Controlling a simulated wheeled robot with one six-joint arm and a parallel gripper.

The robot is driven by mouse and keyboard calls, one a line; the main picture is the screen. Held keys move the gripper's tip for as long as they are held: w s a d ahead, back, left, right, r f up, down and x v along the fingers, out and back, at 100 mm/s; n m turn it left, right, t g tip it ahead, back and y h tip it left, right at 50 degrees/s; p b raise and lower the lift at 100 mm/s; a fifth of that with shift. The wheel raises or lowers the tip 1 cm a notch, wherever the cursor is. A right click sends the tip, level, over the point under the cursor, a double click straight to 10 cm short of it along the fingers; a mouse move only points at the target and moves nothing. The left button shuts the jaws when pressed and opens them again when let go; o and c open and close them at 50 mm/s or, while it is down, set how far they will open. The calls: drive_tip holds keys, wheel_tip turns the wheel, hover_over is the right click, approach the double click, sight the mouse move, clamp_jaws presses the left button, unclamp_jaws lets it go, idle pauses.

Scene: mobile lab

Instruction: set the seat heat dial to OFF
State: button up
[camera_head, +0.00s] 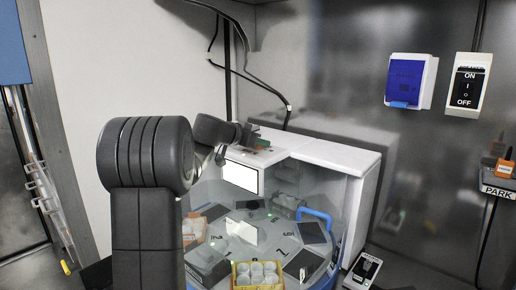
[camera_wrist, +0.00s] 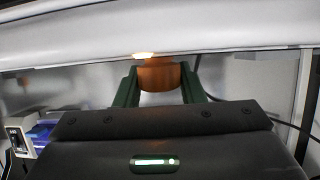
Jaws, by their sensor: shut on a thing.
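My gripper (camera_wrist: 160,84) shows two dark green fingers in the wrist view, one on each side of a rounded orange-brown knob (camera_wrist: 158,76), and it is shut on it. The knob appears to be the seat heat dial; no mark or pointer on it can be read. A bright glow shows at its upper left edge. In the head view my gripper (camera_head: 258,143) is over the top of the white machine (camera_head: 325,151). My arm covers part of the machine there, and the dial and its setting cannot be made out.
Below the machine's top, a clear-fronted chamber holds a numbered round deck (camera_head: 270,238) with a yellow rack (camera_head: 244,268) of white-capped items. A blue-covered box (camera_head: 405,82) and an ON/OFF switch (camera_head: 468,88) are on the right wall. A cable (camera_head: 250,77) hangs behind.

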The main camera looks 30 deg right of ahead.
drive_tip(key=shift+f+n+t+b, duration=0.3)
drive_tip(key=shift+n+t+b, duration=0.3)
drive_tip(key=shift+t+b, duration=0.3)
drive_tip(key=shift+r+n+t+y+b, duration=0.15)
drive_tip(key=shift+n+t+y+b, duration=0.4)
drive_tip(key=shift+n, duration=0.25)
drive_tip(key=n+t+p, duration=0.1)
drive_tip(key=n+t+y+p, duration=0.1)
drive_tip(key=shift+r+t+y+p, duration=0.25)
drive_tip(key=shift+p, duration=0.1)
drive_tip(key=n+t+y+p, duration=0.1)
drive_tip(key=p, duration=0.3)
drive_tip(key=shift+r+n, duration=0.15)
drive_tip(key=shift+n, duration=0.25)
drive_tip(key=n+t+y+p, duration=0.1)
drive_tip(key=p, duration=0.7)
drive_tip(key=shift+r+n+p, duration=0.1)
drive_tip(key=shift+n+p, duration=0.2)
drive_tip(key=y+p, duration=0.1)
drive_tip(key=p, duration=0.2)
drive_tip(key=shift+t, duration=0.4)
drive_tip(key=shift+f+n+p, duration=0.35)
drive_tip(key=shift+n+p, duration=0.05)
drive_tip(key=shift+p, duration=0.35)
